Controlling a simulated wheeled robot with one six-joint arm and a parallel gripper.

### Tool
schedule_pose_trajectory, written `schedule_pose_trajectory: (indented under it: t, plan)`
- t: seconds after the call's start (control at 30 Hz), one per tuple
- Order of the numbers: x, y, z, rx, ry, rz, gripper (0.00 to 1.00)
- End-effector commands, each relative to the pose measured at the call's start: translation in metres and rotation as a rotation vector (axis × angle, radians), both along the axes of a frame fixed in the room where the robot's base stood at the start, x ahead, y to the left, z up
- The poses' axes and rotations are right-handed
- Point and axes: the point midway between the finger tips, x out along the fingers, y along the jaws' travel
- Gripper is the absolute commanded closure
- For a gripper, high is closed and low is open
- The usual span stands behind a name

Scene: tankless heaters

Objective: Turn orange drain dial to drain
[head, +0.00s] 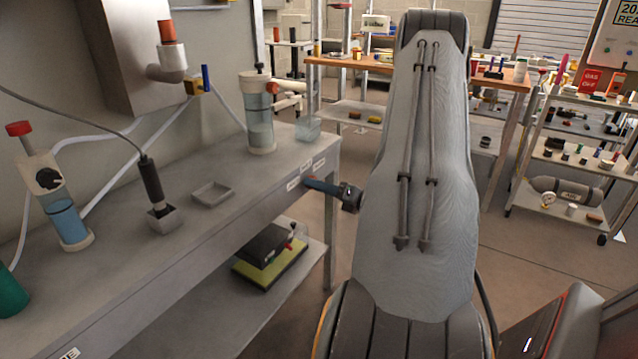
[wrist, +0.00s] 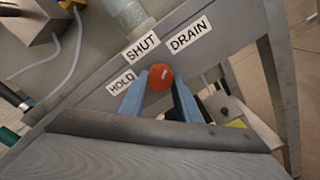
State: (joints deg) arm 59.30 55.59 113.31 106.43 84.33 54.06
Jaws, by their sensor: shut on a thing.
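The round orange drain dial (wrist: 160,77) is on the front edge of the bench in the wrist view, with a small pale mark on its face. The mark is too small to read its direction surely. Around it are the labels HOLD (wrist: 121,80) at left, SHUT (wrist: 141,48) above and DRAIN (wrist: 190,36) at upper right. My gripper (wrist: 161,82) has its blue fingers on both sides of the dial, shut on it. In the head view my gripper (head: 312,184) reaches the bench's front edge from the right, and the dial is hidden there.
The grey bench (head: 110,275) holds a clear cylinder (head: 259,115) with liquid, a small square dish (head: 211,193) and a red-topped cylinder (head: 55,200). A black and yellow item (head: 270,262) lies on the shelf below. Open floor lies beyond the bench's far end.

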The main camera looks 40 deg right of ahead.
Motion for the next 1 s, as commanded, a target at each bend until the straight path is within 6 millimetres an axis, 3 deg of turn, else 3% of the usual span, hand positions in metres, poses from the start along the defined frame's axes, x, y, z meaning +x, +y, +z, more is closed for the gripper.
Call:
schedule_pose_trajectory:
  t: [0.6, 0.63, 0.73, 1.0]
  plan:
    - [-0.0001, -0.0006, -0.0001, 0.042, 0.012, -0.002, 0.92]
    - [-0.0001, -0.0006, -0.0001, 0.042, 0.012, -0.002, 0.67]
    - [-0.0001, -0.0005, 0.0, 0.041, 0.011, -0.002, 0.51]
    - [-0.0003, -0.0003, 0.0001, 0.042, 0.011, -0.001, 0.51]
